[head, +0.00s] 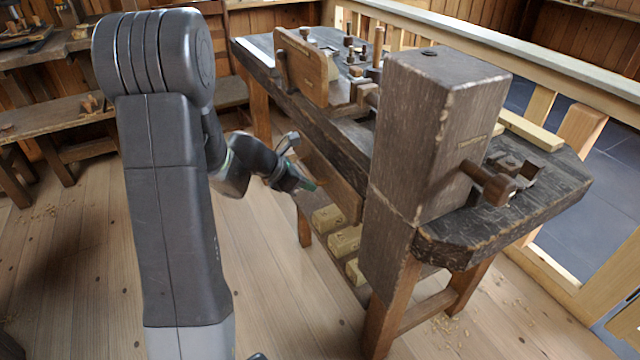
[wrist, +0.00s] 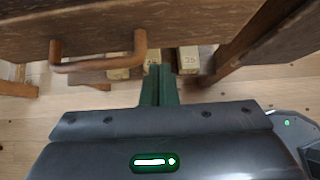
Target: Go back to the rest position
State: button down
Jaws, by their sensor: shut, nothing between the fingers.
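My gripper (head: 306,184) is beside the near long side of the dark workbench (head: 340,128), close to a brown wooden board (head: 330,180) that hangs below the bench top. In the wrist view my gripper (wrist: 160,72) shows as two green fingers side by side, closed together with nothing between them. Beyond the fingertips are pale numbered wooden blocks (wrist: 188,59) low under the bench. My arm stands upright in the left part of the head view.
A tall dark wooden post (head: 435,140) rises at the bench's near end. A wooden handle (wrist: 100,62) sticks out in the wrist view. Pale blocks (head: 345,240) lie under the bench. Another bench (head: 60,112) stands at the left. The plank floor (head: 70,270) is clear at the lower left.

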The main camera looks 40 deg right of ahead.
jog(key=p+v, duration=0.1)
jog(key=v, duration=0.7)
jog(key=shift+a+r+p, duration=0.2)
jog(key=shift+r+p, duration=0.1)
jog(key=shift+p, duration=0.05)
jog(key=shift+w, duration=0.1)
jog(key=b, duration=0.2)
send_near(332, 185)
notch_tip(332, 185, down, 3)
jog(key=a, duration=0.1)
jog(key=d, duration=0.1)
jog(key=d+f, duration=0.1)
jog(key=d, duration=0.1)
jog(key=s+d, duration=0.1)
jog(key=shift+d+f+b, duration=0.2)
jog(key=shift+b, duration=0.15)
jog(key=shift+s+d, duration=0.1)
jog(key=shift+d, duration=0.35)
